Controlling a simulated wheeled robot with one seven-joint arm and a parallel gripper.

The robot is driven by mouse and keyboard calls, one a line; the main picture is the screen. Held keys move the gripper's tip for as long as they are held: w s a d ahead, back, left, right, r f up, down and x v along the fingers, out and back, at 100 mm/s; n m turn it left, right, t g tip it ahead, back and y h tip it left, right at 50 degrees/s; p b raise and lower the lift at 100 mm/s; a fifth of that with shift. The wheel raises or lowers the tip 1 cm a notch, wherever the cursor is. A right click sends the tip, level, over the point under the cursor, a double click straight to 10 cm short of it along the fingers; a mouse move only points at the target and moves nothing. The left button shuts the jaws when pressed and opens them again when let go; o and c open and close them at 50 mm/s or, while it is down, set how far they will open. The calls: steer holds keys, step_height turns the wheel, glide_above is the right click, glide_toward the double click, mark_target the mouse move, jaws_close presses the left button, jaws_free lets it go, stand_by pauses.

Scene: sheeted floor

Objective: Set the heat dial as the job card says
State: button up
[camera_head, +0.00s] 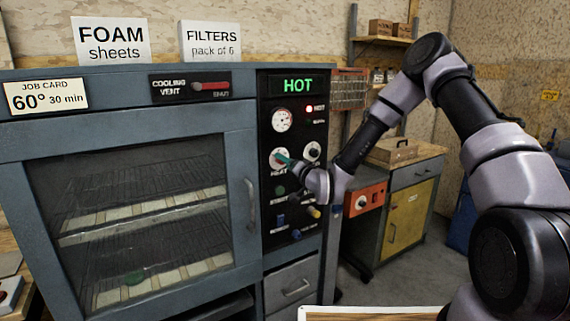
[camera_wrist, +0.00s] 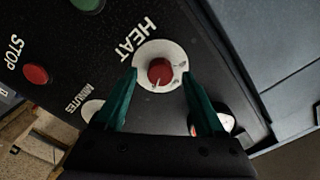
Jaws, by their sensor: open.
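The heat dial (camera_wrist: 161,72) has a red knob on a white round face, under the word HEAT, in the wrist view. In the head view the dial face (camera_head: 277,158) is partly hidden by my gripper. My gripper (camera_wrist: 158,82) is open, with its teal fingers on either side of the knob; I cannot tell whether they touch it. It also shows at the panel in the head view (camera_head: 287,160). The job card (camera_head: 45,95) on the oven's top left reads 60° 30 min. The dial's exact setting is too small to read.
The panel shows a green HOT display (camera_head: 297,85), a round gauge (camera_head: 282,120) and a minutes dial (camera_head: 312,152). A red STOP button (camera_wrist: 36,74) lies near the heat dial. The oven door (camera_head: 140,220) is shut. A cooling vent slider (camera_head: 210,86) is above it.

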steer(key=shift+w+a, duration=0.25)
steer(key=shift+w, duration=0.1)
jaws_close()
steer(key=n, duration=1.1)
steer(key=shift+n, duration=0.3)
stand_by(0.5)
